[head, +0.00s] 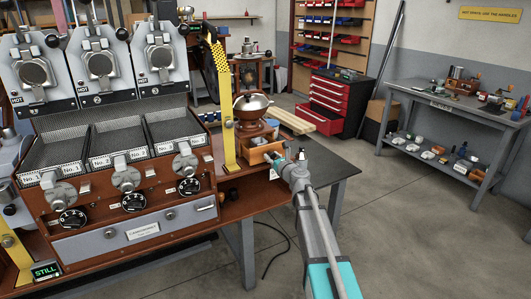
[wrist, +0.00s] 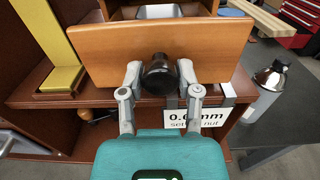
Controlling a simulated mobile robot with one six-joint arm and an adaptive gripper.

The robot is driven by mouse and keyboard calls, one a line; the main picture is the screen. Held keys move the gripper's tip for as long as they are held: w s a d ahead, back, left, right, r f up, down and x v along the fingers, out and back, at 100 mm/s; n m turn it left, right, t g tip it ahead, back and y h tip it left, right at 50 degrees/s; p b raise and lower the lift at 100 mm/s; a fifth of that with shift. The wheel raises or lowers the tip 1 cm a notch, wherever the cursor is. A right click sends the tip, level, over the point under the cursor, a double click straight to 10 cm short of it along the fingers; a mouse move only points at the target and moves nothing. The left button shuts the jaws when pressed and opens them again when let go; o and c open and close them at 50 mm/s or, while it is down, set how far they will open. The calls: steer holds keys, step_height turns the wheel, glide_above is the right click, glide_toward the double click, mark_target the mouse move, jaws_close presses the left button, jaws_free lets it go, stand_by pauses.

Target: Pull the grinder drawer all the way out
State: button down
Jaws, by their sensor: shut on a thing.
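The grinder (head: 252,127) is a reddish-brown wooden box with a domed metal top, standing at the right end of the wooden bench. Its drawer (head: 262,154) has a lighter orange wood front and stands out from the box. In the wrist view the drawer front (wrist: 108,52) fills the upper middle, slightly tilted in the picture, with part of the open drawer behind it. A round black knob (wrist: 159,78) sits at its centre. My gripper (wrist: 160,72) is shut on the knob, one finger on each side; it also shows in the head view (head: 279,160). The drawer's back end is hidden.
A yellow post (head: 222,95) stands left of the grinder. A metal bottle (wrist: 268,85) stands right of the drawer, and a white label (wrist: 208,118) hangs below it. The roaster (head: 120,150) fills the left. Open floor (head: 400,230) lies to the right.

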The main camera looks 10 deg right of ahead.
steer(key=v, duration=0.3)
steer(key=shift+s, duration=0.1)
steer(key=shift+c, duration=1.4)
jaws_free()
steer(key=shift+s, duration=0.1)
steer(key=v, duration=1.1)
steer(key=shift+s, duration=0.35)
steer(key=shift+d, duration=0.1)
